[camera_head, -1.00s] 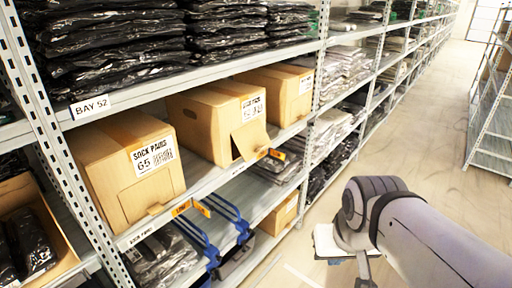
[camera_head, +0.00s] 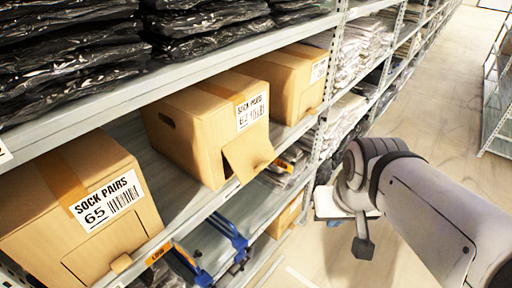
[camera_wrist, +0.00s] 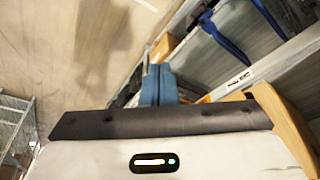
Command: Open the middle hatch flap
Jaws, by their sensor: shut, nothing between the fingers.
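The middle carton (camera_head: 190,130) stands on the shelf between two similar cartons. Its front hatch flap (camera_head: 248,152) hangs below the label, with its lower edge tilted out from the carton front and a dark gap at its left side. My gripper (camera_wrist: 158,85) shows in the wrist view as two blue-grey fingers together, with nothing between them. It points toward the shelving and touches nothing that I can make out. In the head view my arm is over the aisle, to the right of and apart from the flap; the fingertips are not clear there.
The left carton (camera_head: 75,205), labelled Sock Pairs 65, has its hatch flush. The right carton (camera_head: 285,80) stands behind the middle one. Shelf edges and blue brackets (camera_head: 228,232) lie below. A tan edge (camera_wrist: 287,125) shows close by in the wrist view. The aisle floor (camera_head: 410,105) is free.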

